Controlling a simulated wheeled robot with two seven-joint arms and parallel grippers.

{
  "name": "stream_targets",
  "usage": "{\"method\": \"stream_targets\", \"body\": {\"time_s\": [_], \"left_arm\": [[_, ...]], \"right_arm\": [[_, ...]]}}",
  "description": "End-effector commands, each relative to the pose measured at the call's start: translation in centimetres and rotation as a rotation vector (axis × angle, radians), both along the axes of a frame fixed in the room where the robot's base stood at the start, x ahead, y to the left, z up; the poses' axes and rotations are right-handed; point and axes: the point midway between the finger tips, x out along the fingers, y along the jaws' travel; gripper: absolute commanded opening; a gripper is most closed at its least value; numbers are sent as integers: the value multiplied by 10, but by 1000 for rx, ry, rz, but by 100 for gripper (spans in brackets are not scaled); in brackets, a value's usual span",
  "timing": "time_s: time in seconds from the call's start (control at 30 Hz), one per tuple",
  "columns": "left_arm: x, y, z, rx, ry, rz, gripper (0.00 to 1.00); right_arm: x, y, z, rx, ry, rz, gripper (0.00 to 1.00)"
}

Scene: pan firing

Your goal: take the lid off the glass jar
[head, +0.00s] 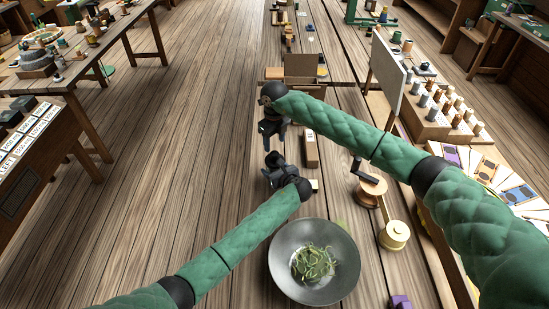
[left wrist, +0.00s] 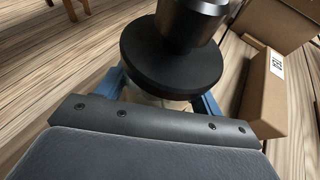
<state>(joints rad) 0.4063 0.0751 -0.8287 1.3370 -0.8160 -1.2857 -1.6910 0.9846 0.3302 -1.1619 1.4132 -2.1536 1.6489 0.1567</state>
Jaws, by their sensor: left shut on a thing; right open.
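In the left wrist view a glass jar (left wrist: 152,100) shows as a pale strip under a wide, round black lid (left wrist: 170,68). A dark, knob-like cylinder (left wrist: 190,18) stands on top of the lid. The blue fingers of my left gripper (left wrist: 160,95) are on both sides of the jar, just below the lid, and are shut on it. In the head view my left gripper (head: 275,170) is at the table's left edge, where jar and lid are hard to separate from the dark gripper. My right gripper (head: 271,130) is open, just beyond the left one, with no object visible in it.
A dark bowl with green strands (head: 283,262) stands nearer on the table. A narrow brown box (head: 311,150) stands right of the grippers; a cardboard box (left wrist: 264,95) also shows in the left wrist view. A wooden crank device (head: 370,190) and a yellow round piece (head: 394,236) stand further right.

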Motion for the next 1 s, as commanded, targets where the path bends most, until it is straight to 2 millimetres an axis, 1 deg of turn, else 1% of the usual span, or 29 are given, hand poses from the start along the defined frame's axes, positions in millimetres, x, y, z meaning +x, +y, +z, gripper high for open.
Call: {"method": "stream_targets", "body": {"time_s": [0.03, 0.2, 0.33, 0.5, 0.67, 1.0], "left_arm": [[0, 0, 1, 0, 0, 0, 26], [0, 0, 1, 0, 0, 0, 26], [0, 0, 1, 0, 0, 0, 26], [0, 0, 1, 0, -1, 0, 26], [0, 0, 1, 0, -1, 0, 26], [0, 0, 1, 0, -1, 0, 26]], "right_arm": [[5, -2, 8, -1, -11, -2, 57], [21, -10, 34, -21, -50, 1, 57], [24, -13, 54, -34, -66, 37, 57], [20, -12, 60, -40, -55, 214, 57], [16, -11, 61, -42, -40, 402, 57], [1, -4, 56, -25, -3, 913, 57]]}}
